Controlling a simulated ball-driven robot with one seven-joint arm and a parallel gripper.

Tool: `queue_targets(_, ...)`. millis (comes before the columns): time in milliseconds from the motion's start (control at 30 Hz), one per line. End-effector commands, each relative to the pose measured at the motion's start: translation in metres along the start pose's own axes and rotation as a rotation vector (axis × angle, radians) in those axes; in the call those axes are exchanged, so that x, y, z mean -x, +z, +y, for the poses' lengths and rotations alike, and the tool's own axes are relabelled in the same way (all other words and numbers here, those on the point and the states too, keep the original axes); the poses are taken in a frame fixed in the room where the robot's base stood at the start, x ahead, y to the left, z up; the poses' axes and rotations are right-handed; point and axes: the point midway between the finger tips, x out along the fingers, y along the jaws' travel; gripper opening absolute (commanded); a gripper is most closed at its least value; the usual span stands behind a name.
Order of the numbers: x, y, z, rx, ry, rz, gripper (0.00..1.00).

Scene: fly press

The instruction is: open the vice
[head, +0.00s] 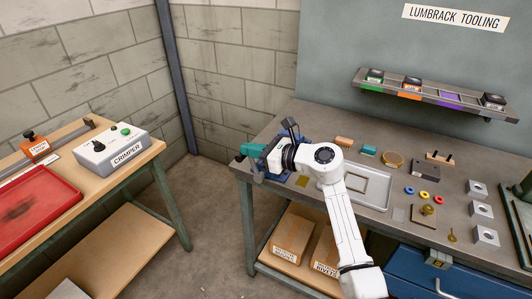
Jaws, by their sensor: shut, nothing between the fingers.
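The vice stands at the near left corner of the grey workbench. Its blue body (257,177) shows beside my wrist, and a teal-green part (251,150) sticks out to the left. My arm reaches across the bench front, and my gripper (270,160) is at the vice, shut and empty. My wrist hides much of the vice, so I cannot tell its jaw gap, its handle position or whether my fingers touch it.
On the workbench (306,112), right of my arm, are a grey tray (377,188), coloured rings (424,195) and metal blocks (481,210). A left table holds a crimper (111,151) and red tray (38,205). Bare floor (213,205) lies between the tables.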

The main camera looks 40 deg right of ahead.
Motion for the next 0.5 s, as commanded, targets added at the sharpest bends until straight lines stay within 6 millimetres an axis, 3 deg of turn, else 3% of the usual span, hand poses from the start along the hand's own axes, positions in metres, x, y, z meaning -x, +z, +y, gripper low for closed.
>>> queue_targets(100,-0.021,-0.002,-0.001,-0.004,0.004,0.003,0.00)
queue_targets(500,-0.070,-0.011,-0.003,-0.005,0.002,0.003,0.00)
